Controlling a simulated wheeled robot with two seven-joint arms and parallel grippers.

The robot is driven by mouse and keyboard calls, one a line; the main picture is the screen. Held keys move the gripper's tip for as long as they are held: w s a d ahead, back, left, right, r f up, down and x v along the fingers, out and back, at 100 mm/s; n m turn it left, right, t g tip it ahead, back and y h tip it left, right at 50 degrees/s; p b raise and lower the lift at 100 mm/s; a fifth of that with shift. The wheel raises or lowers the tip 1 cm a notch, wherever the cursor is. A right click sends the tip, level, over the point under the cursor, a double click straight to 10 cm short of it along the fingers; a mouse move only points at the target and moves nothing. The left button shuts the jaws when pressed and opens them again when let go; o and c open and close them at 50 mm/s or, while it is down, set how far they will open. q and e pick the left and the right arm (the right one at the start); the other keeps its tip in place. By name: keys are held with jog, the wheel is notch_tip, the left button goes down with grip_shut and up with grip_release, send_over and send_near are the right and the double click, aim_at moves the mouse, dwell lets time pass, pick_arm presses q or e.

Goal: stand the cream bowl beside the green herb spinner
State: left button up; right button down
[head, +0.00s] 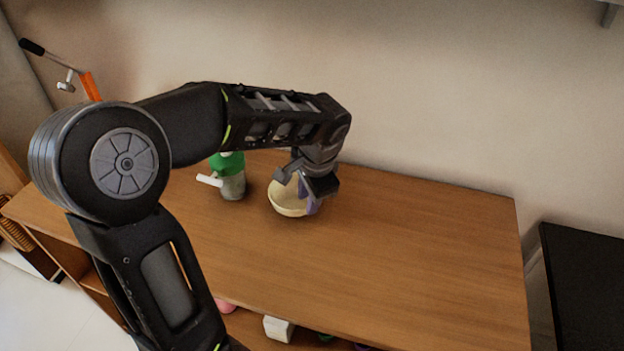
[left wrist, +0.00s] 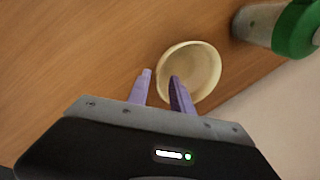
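The cream bowl (head: 284,202) is upright on the wooden table top, to the right of the green herb spinner (head: 231,178) with a small gap between them. The spinner has a green top, a grey body and a white handle. My left gripper (head: 309,203) is at the bowl's right side. In the left wrist view, the purple fingers of my left gripper (left wrist: 161,76) are apart, one inside the bowl (left wrist: 204,68) and one outside its wall. A gap shows between the outer finger and the rim. My right gripper is out of view.
The wooden table (head: 400,255) is clear to the right and front of the bowl. The wall runs behind it. A white object (head: 278,328) and other small things are on a lower level at the front. A black surface (head: 585,285) stands at the right.

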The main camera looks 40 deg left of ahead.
pick_arm(q)
jog(key=w+v, duration=0.1)
jog(key=v, duration=0.7)
jog(key=shift+s+r, duration=0.2)
jog(key=shift+s, duration=0.35)
